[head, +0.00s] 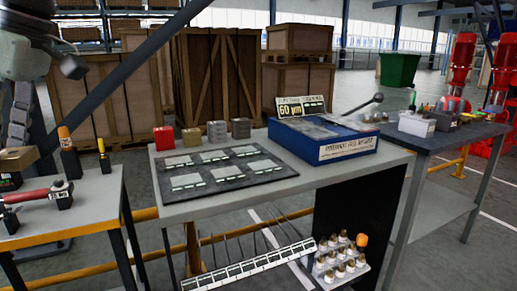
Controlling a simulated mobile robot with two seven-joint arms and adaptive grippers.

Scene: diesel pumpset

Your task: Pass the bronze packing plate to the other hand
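I cannot pick out a bronze packing plate for certain. A dark board (225,192) on the middle table carries several pale flat labelled patches. A blue box (325,146) beside it has a grey flat piece (313,128) on top. A row of small blocks stands behind the board: red (164,138), tan (191,137), grey (217,131) and brown (241,128). Grey parts that look like my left arm and gripper (20,125) show at the left edge, above the left table; the fingertips are unclear. My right gripper is out of view.
The left table (75,212) holds a red-handled tool (38,193) and a tan block (18,159). The right table (425,146) holds bins and tools. A rack of bottles (340,262) sits low under the middle table. Wooden crates (215,80) stand behind.

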